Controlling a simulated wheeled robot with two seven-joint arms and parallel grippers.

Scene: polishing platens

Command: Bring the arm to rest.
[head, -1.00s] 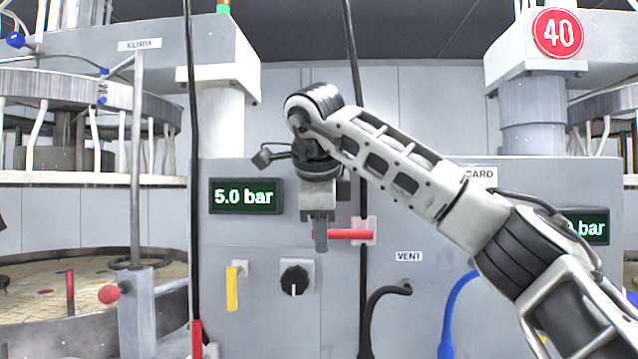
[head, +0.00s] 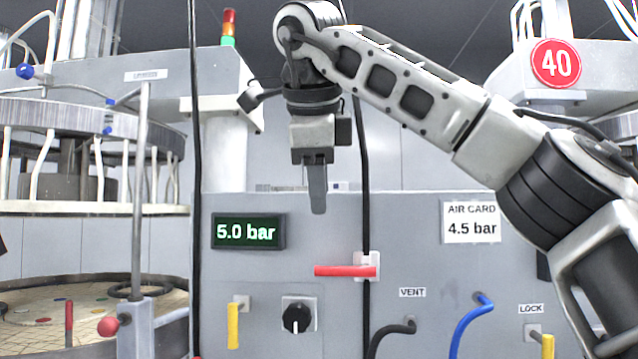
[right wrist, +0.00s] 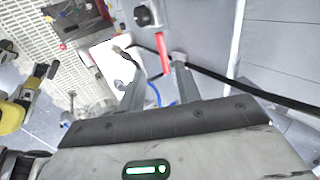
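My right arm comes in from the right in the head view. Its right gripper (head: 317,200) points down in front of the grey cabinet, above the red lever (head: 340,271) and apart from it. In the right wrist view the two fingers (right wrist: 152,75) stand apart with nothing held between them, and the red lever (right wrist: 163,55) shows beyond them. The lever lies horizontal on a pale bracket at the black hose. My left gripper is in neither view.
The grey cabinet (head: 270,330) carries a 5.0 bar display (head: 247,232), a black knob (head: 297,317), a yellow lever (head: 233,325) and an "AIR CARD 4.5 bar" sign (head: 471,222). Black and blue hoses (head: 468,325) come off its front. A polishing machine (head: 70,205) stands left.

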